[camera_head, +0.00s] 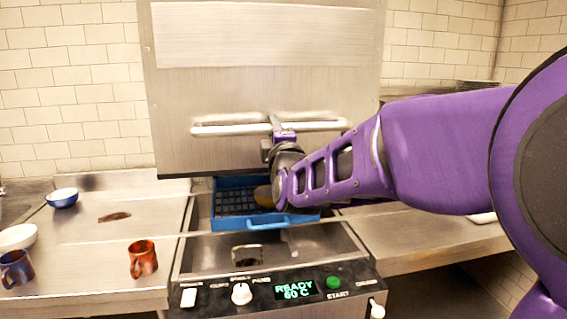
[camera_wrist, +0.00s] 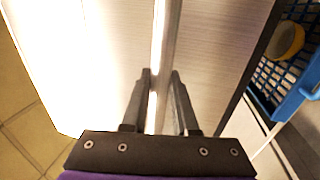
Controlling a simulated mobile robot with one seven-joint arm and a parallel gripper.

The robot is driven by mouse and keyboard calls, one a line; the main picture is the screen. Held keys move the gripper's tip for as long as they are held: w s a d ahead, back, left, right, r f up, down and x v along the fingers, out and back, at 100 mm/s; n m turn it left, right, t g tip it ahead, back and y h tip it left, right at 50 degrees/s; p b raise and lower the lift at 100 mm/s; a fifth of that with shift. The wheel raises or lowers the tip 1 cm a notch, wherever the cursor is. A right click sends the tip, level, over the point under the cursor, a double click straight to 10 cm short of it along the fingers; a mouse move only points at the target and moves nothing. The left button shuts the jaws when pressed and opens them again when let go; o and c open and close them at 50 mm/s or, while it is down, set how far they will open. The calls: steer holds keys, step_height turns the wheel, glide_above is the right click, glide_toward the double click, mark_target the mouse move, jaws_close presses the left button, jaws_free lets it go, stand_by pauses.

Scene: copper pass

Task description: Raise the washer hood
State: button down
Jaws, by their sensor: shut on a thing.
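The washer hood (camera_head: 260,80) is a large brushed-metal box, standing raised above the washer base, with an open gap under its lower edge. Its long horizontal handle bar (camera_head: 225,130) runs across the lower front. My gripper (camera_head: 277,125) is at the middle of this bar, its fingers on either side of it. In the wrist view, the two dark fingers of my gripper (camera_wrist: 160,85) close around the bright handle bar (camera_wrist: 158,40). The hood panel (camera_wrist: 225,45) fills much of that view.
A blue rack (camera_head: 235,222) with a yellowish item (camera_head: 264,196) sits in the washer below the hood. The control panel (camera_head: 270,290) reads "READY 60 C". Red (camera_head: 143,258) and blue (camera_head: 16,269) mugs and bowls (camera_head: 62,197) stand on the left counter. The right counter (camera_head: 410,240) is mostly bare.

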steer(key=p, duration=0.4)
glide_toward(274, 70)
steer(key=w+a+r, duration=0.2)
steer(key=w, duration=0.1)
steer(key=shift+w+r, duration=0.2)
steer(key=shift+r, duration=0.1)
steer(key=c, duration=0.7)
jaws_free()
steer(key=shift+f, duration=0.15)
steer(key=shift+s+f, duration=0.1)
